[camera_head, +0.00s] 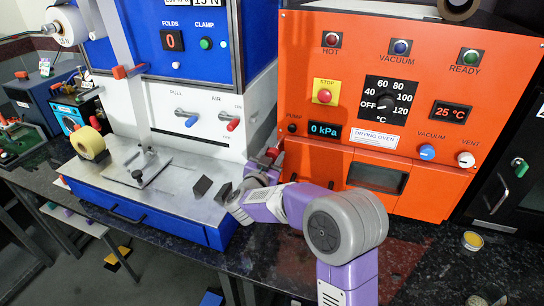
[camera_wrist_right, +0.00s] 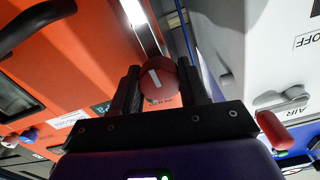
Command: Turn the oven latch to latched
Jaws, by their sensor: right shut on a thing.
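The orange drying oven (camera_head: 330,170) stands at the right in the head view. The red latch knob (camera_head: 272,152) is at the oven's lower left edge, partly hidden by my right gripper (camera_head: 262,167). In the right wrist view, the round red knob (camera_wrist_right: 158,80) with a white line sits between the two dark fingers of my right gripper (camera_wrist_right: 160,86), which is shut on it. The latch's base and its exact angle are mostly hidden. My left gripper is not in view.
A blue and white machine with a steel deck (camera_head: 150,185) stands close on the left of my right gripper, with a red AIR lever (camera_head: 232,124) on its face. A small yellow-topped tin (camera_head: 473,240) stands on the dark bench (camera_head: 440,265) at right.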

